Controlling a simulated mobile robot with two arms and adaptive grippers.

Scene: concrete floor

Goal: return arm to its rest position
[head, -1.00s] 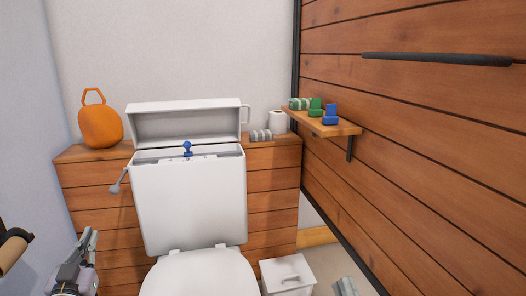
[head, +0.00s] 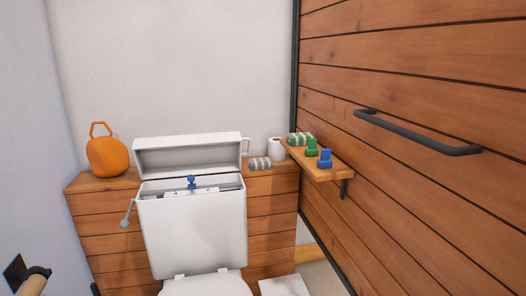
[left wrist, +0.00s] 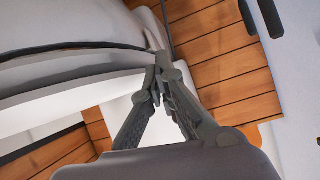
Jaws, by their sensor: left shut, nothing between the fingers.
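My left gripper (left wrist: 155,82) shows in the left wrist view with its fingertips together and nothing between them. It is close to the white toilet (left wrist: 75,75), whose rounded edge fills the upper left of that view. I cannot tell whether they touch. In the head view neither gripper can be made out. My right gripper is in no frame now. The toilet's tank (head: 195,235) stands in the middle of the head view with its lid (head: 188,155) raised. A small blue part (head: 191,182) sits in the tank's opening.
An orange vase (head: 107,155) stands on the wooden ledge (head: 85,181). A grey-striped item (head: 260,163) and a paper roll (head: 277,149) are at its right. The right wall has a shelf (head: 328,172) with small green and blue items, and a dark bar (head: 415,138). A roll holder (head: 15,272) is lower left.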

